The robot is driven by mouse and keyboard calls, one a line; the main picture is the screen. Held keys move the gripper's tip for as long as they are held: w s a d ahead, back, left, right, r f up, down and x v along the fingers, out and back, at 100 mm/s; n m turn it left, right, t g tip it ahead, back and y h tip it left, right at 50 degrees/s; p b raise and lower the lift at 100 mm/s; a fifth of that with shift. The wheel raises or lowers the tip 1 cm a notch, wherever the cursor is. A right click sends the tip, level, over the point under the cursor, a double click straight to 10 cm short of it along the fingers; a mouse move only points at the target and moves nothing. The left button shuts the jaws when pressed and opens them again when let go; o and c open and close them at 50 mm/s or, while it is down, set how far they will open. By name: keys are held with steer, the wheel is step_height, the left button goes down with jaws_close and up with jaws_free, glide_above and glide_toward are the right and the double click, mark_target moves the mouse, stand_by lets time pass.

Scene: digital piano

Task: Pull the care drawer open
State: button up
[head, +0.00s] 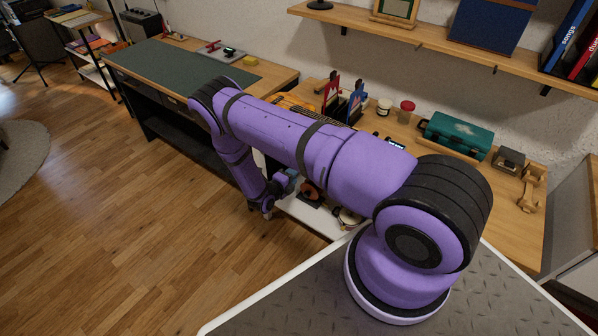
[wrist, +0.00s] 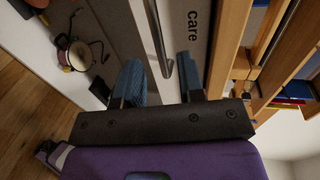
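The care drawer front (wrist: 203,62) is a pale grey panel in the wrist view, with the dark word "care" on it. Its bar handle (wrist: 155,32) is thin and metallic and runs lengthwise toward my gripper. My gripper (wrist: 158,60) is open, with one blue ribbed finger on each side of the handle. I see a gap on both sides of the handle, so it is not gripped. In the head view my gripper (head: 268,204) is low by the desk front, partly hidden by my arm. The drawer is hidden there by my arm.
Headphones (wrist: 75,53) lie on a surface left of the drawer in the wrist view. The wooden desk top (head: 400,133) above holds jars, a teal case (head: 458,135) and a dumbbell (head: 530,188). The wooden floor (head: 130,240) left of my arm is clear.

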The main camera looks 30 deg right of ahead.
steer(key=shift+x, duration=2.4)
jaws_close()
